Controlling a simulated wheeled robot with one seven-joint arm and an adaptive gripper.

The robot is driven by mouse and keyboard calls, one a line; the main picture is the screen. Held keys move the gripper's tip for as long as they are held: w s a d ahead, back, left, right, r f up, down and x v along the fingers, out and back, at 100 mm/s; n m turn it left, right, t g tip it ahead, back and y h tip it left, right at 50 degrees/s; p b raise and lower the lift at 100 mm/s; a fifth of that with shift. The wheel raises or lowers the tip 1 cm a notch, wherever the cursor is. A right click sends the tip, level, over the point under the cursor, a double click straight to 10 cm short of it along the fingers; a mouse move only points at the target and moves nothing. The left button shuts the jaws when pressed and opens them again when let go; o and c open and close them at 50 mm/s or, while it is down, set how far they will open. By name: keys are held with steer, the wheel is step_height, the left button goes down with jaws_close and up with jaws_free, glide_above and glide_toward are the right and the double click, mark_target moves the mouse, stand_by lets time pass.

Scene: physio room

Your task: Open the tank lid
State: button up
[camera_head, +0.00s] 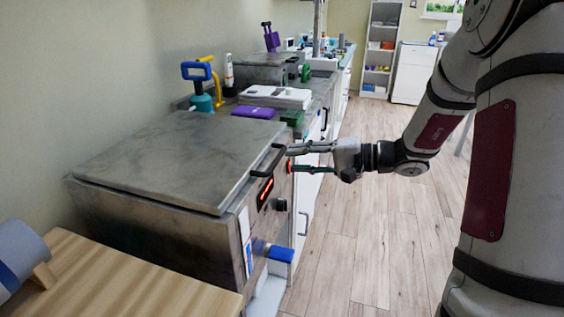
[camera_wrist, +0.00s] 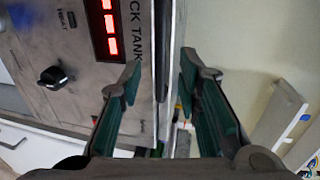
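The tank (camera_head: 160,225) is a grey metal box at the left of the head view. Its flat lid (camera_head: 180,160) lies closed on top, with a dark bar handle (camera_head: 268,160) at its front edge. My gripper (camera_head: 291,160) is in front of the tank, close to the handle, fingers pointing towards it. In the wrist view, my gripper (camera_wrist: 158,78) has its two green-padded fingers apart, one on each side of the lid's edge as seen. Nothing is visibly clamped. I cannot tell whether a finger touches the handle.
The tank's front has a red display (camera_wrist: 107,28) and a black knob (camera_wrist: 51,77). A wooden table (camera_head: 110,285) stands at the near left. A counter with a purple box (camera_head: 254,112) and a white device (camera_head: 275,96) continues behind the tank. The floor (camera_head: 375,240) at right is clear.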

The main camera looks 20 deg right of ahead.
steer(key=x, duration=0.4)
steer(key=shift+w+a+f, duration=0.1)
steer(key=shift+w+a, duration=0.15)
steer(key=shift+a, duration=0.05)
jaws_close()
